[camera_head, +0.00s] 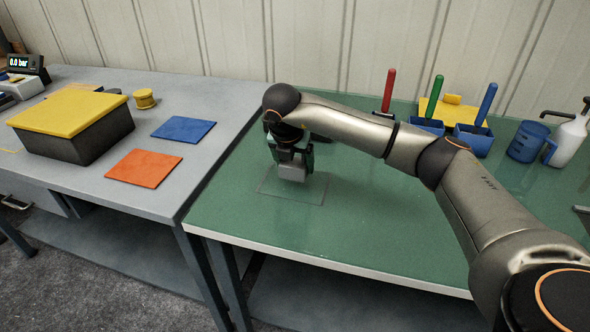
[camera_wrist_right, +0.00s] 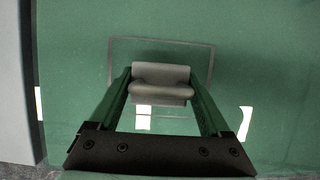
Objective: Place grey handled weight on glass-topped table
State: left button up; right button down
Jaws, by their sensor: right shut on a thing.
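The grey handled weight (camera_head: 292,172) is between the fingers of my right gripper (camera_head: 291,155), over a thin outlined rectangle (camera_head: 314,189) on the green glass-topped table (camera_head: 350,225). In the right wrist view, the fingers of the gripper (camera_wrist_right: 160,88) are shut on the handle of the weight (camera_wrist_right: 158,76). The weight lies inside the outline (camera_wrist_right: 200,45) as seen from above. I cannot tell whether its base touches the table. My left gripper is not in view.
A grey table (camera_head: 160,185) adjoins on the left, with a yellow-lidded box (camera_head: 75,118), a blue mat (camera_head: 184,129) and an orange mat (camera_head: 143,168). Blue holders with coloured handles (camera_head: 473,139), a blue jug (camera_head: 526,141) and a white bottle (camera_head: 570,135) stand at the back right.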

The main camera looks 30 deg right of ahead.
jog(key=shift+f, duration=0.95)
jog(key=shift+f, duration=0.15)
grip_release()
jog(key=shift+s+f, duration=0.1)
